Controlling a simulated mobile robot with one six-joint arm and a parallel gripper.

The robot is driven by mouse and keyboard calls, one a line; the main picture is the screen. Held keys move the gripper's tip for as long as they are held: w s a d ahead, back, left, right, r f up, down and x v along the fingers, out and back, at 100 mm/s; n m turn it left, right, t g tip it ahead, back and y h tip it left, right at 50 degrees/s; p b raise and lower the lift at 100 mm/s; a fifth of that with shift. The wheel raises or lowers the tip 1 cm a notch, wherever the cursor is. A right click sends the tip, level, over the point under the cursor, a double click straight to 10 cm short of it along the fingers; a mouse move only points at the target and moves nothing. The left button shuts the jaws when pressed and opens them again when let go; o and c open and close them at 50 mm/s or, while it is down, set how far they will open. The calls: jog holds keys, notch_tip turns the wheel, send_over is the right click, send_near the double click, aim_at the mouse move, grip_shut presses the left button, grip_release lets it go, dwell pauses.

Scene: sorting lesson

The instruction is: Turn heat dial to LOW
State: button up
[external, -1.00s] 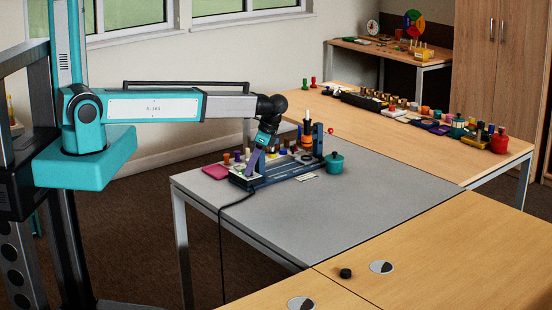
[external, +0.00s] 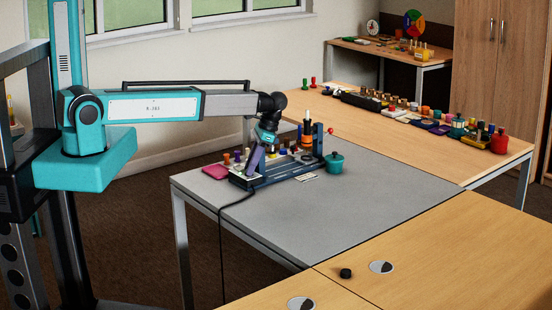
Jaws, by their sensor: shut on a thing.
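A dark blue device (external: 287,174) with a long low base and an upright post at its right end stands on the grey table. The fingers are shut on a small part there, which I take to be the heat dial. The dial itself is hidden by the fingers, and its pointer and the LOW mark are too small to see.
The grey table (external: 350,215) is mostly clear at the front right. A teal pot (external: 334,163) stands right of the device, and a pink pad (external: 215,171) lies to its left. Small coloured pieces stand behind it. A black cable hangs over the front edge.

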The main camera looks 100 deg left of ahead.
jog(key=o, duration=1)
jog(key=shift+a, duration=0.1)
jog(key=shift+m, duration=0.4)
